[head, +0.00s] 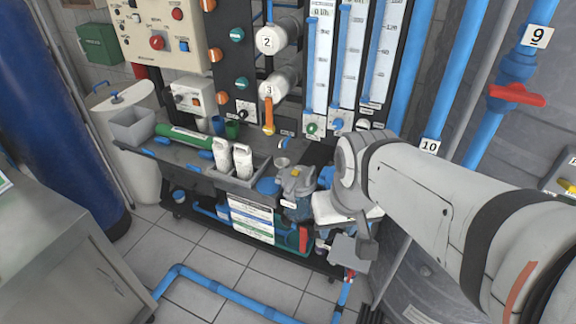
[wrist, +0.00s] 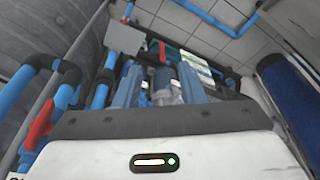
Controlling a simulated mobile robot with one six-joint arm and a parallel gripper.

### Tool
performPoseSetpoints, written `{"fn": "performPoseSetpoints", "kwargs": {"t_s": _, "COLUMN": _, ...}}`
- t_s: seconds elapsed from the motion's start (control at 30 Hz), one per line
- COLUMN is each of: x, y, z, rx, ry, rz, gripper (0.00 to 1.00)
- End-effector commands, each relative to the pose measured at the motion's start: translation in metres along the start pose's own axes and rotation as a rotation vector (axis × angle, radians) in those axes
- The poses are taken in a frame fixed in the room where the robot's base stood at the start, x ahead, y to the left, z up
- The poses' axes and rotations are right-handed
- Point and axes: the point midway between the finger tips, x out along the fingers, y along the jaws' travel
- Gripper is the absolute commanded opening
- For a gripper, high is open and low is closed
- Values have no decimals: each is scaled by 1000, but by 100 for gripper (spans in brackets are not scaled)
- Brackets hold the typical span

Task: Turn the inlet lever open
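The frames do not mark which lever is the inlet. An orange lever (head: 268,116) hangs straight down below a white round end marked 3. A red lever (head: 517,96) lies across the blue pipe near the number 9 at the right; a red lever (wrist: 38,126) also shows at the left of the wrist view. My arm reaches in from the right, and its end is folded down below and right of the orange lever, apart from both levers. The fingers cannot be made out in either view; a white casing fills the bottom of the wrist view.
A grey bench (head: 185,150) holds white bottles (head: 242,160), a green cylinder (head: 183,134) and a grey bin (head: 133,124). Tall flow gauges (head: 348,55) stand behind. A large blue tank (head: 50,110) is at left. Blue pipe (head: 225,292) crosses the tiled floor, which is otherwise partly clear.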

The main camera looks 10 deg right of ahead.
Motion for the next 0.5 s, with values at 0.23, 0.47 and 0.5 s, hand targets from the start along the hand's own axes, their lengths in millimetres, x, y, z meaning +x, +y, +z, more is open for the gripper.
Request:
{"fn": "performPoseSetpoints", "kwargs": {"t_s": 0.23, "x": 9, "y": 0, "z": -3, "rx": 11, "ry": -1, "rz": 5, "gripper": 45}}
{"fn": "performPoseSetpoints", "kwargs": {"t_s": 0.47, "x": 71, "y": 21, "z": -30, "rx": 96, "ry": 2, "rz": 46, "gripper": 45}}
{"fn": "performPoseSetpoints", "kwargs": {"t_s": 0.5, "x": 86, "y": 22, "z": -37, "rx": 120, "ry": 5, "rz": 58, "gripper": 45}}
